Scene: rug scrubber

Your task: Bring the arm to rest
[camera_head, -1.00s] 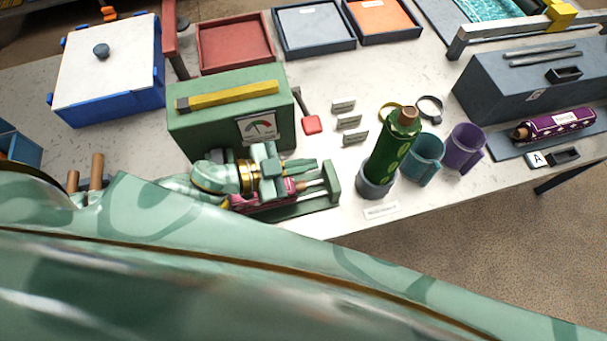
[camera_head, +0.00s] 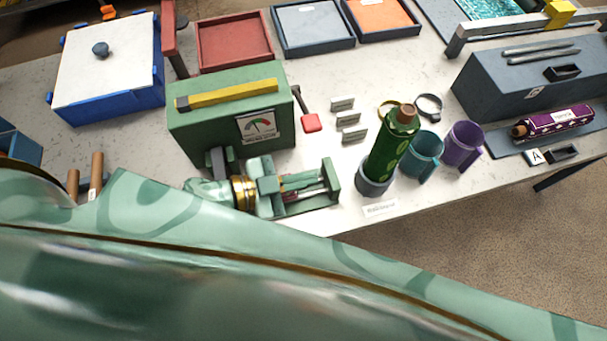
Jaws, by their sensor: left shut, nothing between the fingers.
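My left gripper (camera_head: 316,180) is pale green with gold rings at its wrist. It is shut and empty, its fingers pointing right above the cradle (camera_head: 330,200) at the front of the green tester box (camera_head: 190,135). A maroon item in the cradle is mostly hidden behind the gripper; only a sliver shows. The box carries a yellow bar (camera_head: 228,94) and a dial (camera_head: 258,126). I cannot tell whether the gripper touches the cradle. My right gripper is out of view.
Right of the cradle, a green bottle (camera_head: 390,147) leans in a grey cup (camera_head: 373,184), beside teal (camera_head: 424,155) and purple (camera_head: 463,145) cups. A red-tipped lever (camera_head: 311,122) is on the box's right. A blue bin (camera_head: 110,90) stands at the back left.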

